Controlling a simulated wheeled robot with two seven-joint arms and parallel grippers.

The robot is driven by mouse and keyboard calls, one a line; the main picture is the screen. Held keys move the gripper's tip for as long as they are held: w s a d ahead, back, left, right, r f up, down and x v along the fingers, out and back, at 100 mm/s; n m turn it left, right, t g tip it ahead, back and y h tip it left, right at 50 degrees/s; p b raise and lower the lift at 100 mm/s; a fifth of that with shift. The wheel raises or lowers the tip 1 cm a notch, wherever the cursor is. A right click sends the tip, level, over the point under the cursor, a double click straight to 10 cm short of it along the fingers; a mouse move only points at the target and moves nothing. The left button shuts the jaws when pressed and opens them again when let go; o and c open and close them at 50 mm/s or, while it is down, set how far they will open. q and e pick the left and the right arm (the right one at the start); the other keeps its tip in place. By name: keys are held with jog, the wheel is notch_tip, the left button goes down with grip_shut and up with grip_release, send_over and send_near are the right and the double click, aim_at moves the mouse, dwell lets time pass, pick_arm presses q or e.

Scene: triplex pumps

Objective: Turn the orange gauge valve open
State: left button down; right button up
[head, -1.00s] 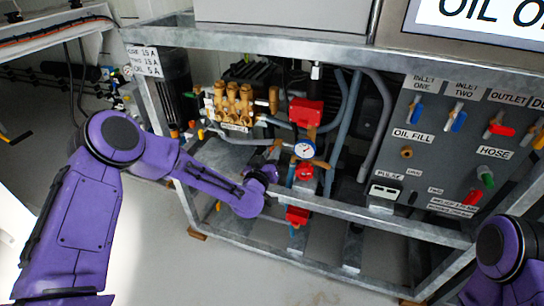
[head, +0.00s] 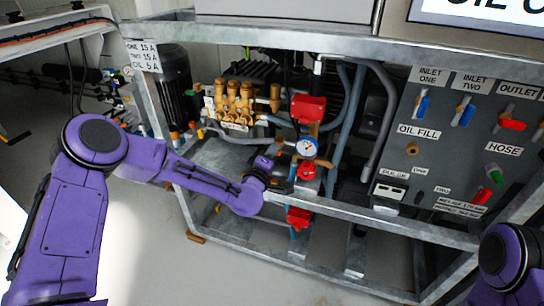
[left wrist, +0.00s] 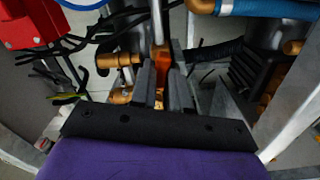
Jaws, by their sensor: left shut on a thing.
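The round white-faced gauge (head: 307,147) sits on the brass and red pipework in the middle of the frame. My left gripper (head: 291,167) is just below and left of the gauge, reaching in through the frame. In the left wrist view its two dark fingers (left wrist: 162,82) are closed around the orange valve handle (left wrist: 162,57), which shows between and beyond them. In the head view the handle is mostly hidden by the gripper and pipework, and its angle cannot be told. My right gripper is out of view.
A grey metal rail (head: 350,208) runs in front of the pipework. A red box-like part (head: 308,107) is above the gauge and a red fitting (head: 299,217) below. Brass pump heads (head: 232,100) stand left. A grey panel (head: 425,165) with several valves stands right.

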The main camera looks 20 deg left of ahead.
pick_arm(q)
jog(key=shift+f+n+b, duration=0.15)
jog(key=shift+n+b, duration=0.4)
jog(key=shift+n, duration=0.95)
jog(key=c, duration=1.1)
grip_release()
jog(key=s, duration=1)
jog(key=shift+s+a, duration=0.2)
jog(key=shift+s, duration=0.1)
